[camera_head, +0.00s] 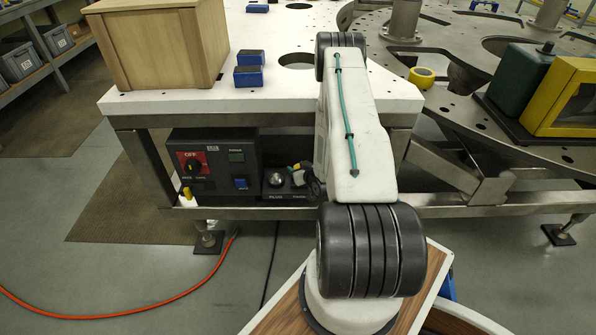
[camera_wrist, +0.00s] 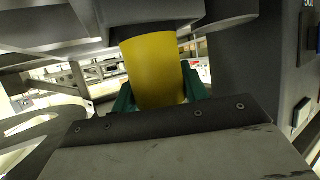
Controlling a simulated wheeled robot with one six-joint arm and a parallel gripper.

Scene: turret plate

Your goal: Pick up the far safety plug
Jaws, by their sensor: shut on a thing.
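A yellow cylindrical plug (camera_wrist: 157,72) fills the middle of the wrist view. My gripper (camera_wrist: 158,90) is shut on it, with a green finger at each side. The plug's upper end in that view meets a dark grey round part; I cannot tell whether they are joined. In the head view my arm reaches down past the table's front edge, and its end is mostly hidden behind my own link. A small yellow patch shows there beside the dark control box (camera_head: 212,160).
A wooden box (camera_head: 160,45) and blue blocks (camera_head: 249,76) are on the table. An orange cable (camera_head: 120,316) crosses the floor.

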